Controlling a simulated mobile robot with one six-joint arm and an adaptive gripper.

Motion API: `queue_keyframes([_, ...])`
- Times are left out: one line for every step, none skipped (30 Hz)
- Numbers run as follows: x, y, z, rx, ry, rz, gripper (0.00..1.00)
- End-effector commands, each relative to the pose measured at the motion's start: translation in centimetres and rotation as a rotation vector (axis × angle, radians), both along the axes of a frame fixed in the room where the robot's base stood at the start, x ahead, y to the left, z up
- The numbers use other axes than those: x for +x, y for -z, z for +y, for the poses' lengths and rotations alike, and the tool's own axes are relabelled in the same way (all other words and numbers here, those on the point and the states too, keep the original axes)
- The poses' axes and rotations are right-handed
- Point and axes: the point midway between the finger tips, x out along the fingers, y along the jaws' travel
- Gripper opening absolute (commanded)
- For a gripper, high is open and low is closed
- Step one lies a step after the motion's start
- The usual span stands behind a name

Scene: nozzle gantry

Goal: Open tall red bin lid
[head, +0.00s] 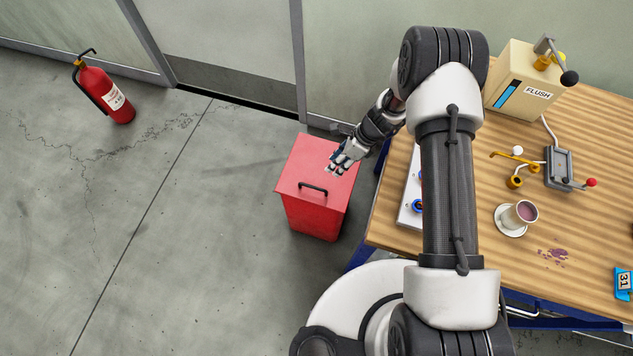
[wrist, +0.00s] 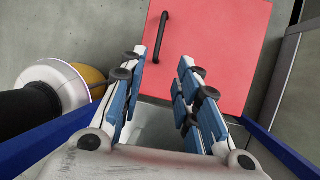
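The tall red bin (head: 316,216) stands on the floor to the left of the workbench, with its flat red lid (head: 300,165) shut. A black bar handle (head: 313,188) is on the lid near its front edge. My gripper (head: 338,168) is over the back right part of the lid, behind the handle; whether it touches the lid is unclear. In the wrist view the lid (wrist: 230,45) lies beyond the fingers, and the handle (wrist: 160,38) is near its left edge. My gripper (wrist: 163,56) is open there, with nothing between its fingers.
The wooden workbench (head: 590,110) is close to the bin's right. It carries a FLUSH box (head: 520,85), a cup (head: 520,214) on a saucer and a lever device (head: 560,167). A fire extinguisher (head: 105,94) stands at the far left. The floor left of the bin is clear.

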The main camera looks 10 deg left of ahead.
Motion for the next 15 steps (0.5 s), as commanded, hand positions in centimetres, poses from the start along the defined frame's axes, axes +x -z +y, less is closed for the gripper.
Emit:
queue_keyframes([-0.3, 1.3, 0.4, -0.001, -0.001, 0.003, 0.3])
queue_keyframes([-0.4, 1.9, 0.7, 0.0, -0.002, 0.004, 0.3])
queue_keyframes([-0.5, 2.7, 1.0, 0.0, -0.003, 0.003, 0.3])
queue_keyframes([-0.6, 3.3, 1.3, 0.0, -0.003, 0.002, 0.3])
queue_keyframes([-0.8, 4.0, 1.6, 0.0, -0.003, 0.002, 0.3])
queue_keyframes([-0.9, 4.8, 1.9, -0.001, -0.004, 0.002, 0.3])
queue_keyframes([-1.0, 5.4, 2.1, -0.001, -0.003, 0.002, 0.3])
queue_keyframes([-1.1, 6.0, 2.4, 0.0, -0.003, 0.002, 0.3])
queue_keyframes([-1.2, 6.8, 2.8, 0.0, -0.003, 0.002, 0.3])
queue_keyframes([-1.3, 7.4, 3.0, 0.0, -0.004, 0.003, 0.3])
queue_keyframes([-1.4, 8.0, 3.3, 0.0, -0.004, 0.003, 0.3])
queue_keyframes([-1.5, 8.7, 3.6, 0.0, -0.003, 0.002, 0.3])
queue_keyframes([-1.6, 9.3, 3.9, 0.0, -0.004, 0.002, 0.3])
queue_keyframes([-1.7, 9.9, 4.1, -0.001, -0.004, 0.002, 0.3])
queue_keyframes([-1.8, 10.5, 4.4, 0.0, -0.005, 0.0, 0.3])
